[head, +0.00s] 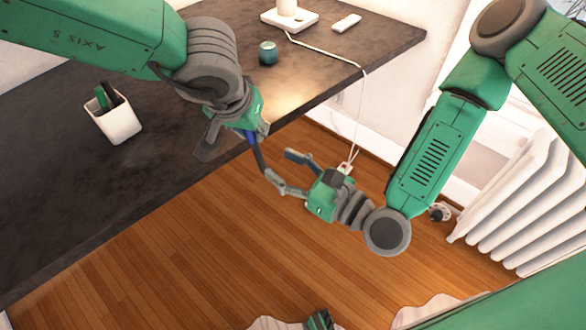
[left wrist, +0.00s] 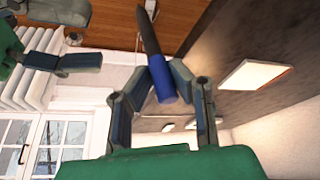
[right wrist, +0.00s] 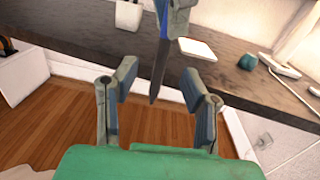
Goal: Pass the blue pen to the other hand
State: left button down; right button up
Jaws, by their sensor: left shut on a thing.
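The pen (left wrist: 157,70) has a blue end and a long dark end. My left gripper (left wrist: 165,84) is shut on its blue part, and the dark end sticks out past the fingers. In the head view the pen (head: 258,158) hangs down from my left gripper (head: 249,136) off the desk's front edge. My right gripper (head: 284,172) is open below it, beside the pen's lower end. In the right wrist view the pen's dark tip (right wrist: 157,80) points down between the spread fingers of my right gripper (right wrist: 155,88), with gaps on both sides.
A dark desk (head: 50,200) fills the left. On it stand a white cup (head: 118,125) with dark and green items, a teal jar (head: 268,53) and a lamp base (head: 290,18). A white radiator (head: 525,195) stands at the right. The wooden floor (head: 200,260) is mostly open.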

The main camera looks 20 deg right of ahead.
aim_at(254, 150)
pick_arm(q)
jog(key=shift+a, duration=0.25)
jog(key=shift+d, duration=0.2)
pick_arm(e)
jog(key=x, duration=0.8)
jog(key=shift+a, duration=0.1)
grip_shut()
pick_arm(q)
jog(key=shift+a, duration=0.1)
pick_arm(e)
jog(key=shift+a, duration=0.15)
pick_arm(q)
jog(key=c, duration=1.4)
grip_release()
jog(key=shift+o, duration=0.2)
jog(key=shift+r, duration=0.1)
